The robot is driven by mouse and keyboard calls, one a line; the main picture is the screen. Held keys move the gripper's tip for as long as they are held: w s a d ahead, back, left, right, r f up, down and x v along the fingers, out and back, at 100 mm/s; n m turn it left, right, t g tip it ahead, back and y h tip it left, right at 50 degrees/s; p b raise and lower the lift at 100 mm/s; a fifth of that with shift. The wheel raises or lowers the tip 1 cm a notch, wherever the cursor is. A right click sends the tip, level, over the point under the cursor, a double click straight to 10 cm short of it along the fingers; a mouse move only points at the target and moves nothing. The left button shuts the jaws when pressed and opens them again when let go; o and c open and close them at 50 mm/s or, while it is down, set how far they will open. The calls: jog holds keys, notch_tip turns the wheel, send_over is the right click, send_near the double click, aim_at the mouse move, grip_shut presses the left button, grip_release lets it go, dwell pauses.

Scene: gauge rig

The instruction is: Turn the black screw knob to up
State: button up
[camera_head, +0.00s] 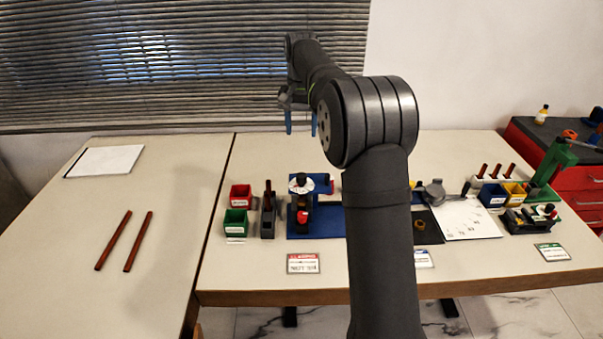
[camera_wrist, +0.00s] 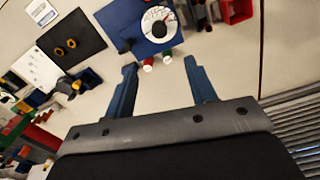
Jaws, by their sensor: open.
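A gauge rig stands on a blue base plate (camera_head: 325,222), with a white round dial (camera_head: 301,186) on it. A small black knob-like part (camera_head: 301,177) sits at the top of the dial; I cannot tell for sure that it is the black screw knob, nor which way it points. The dial shows again in the wrist view (camera_wrist: 152,17), beyond the fingertips. My gripper (camera_head: 301,131) is open, its blue fingers apart and empty, high above the back of the table.
Red (camera_head: 240,193) and green bins (camera_head: 236,220) stand left of the rig. A dark mat (camera_head: 428,232), white sheet (camera_head: 465,220) and blue bin (camera_head: 491,194) lie right. My arm hides the table's middle.

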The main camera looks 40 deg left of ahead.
aim_at(301, 175)
jog(key=shift+m, duration=0.8)
notch_tip(301, 175, down, 16)
jog(key=shift+d, duration=0.1)
jog(key=shift+c, duration=0.4)
jog(key=c, duration=0.9)
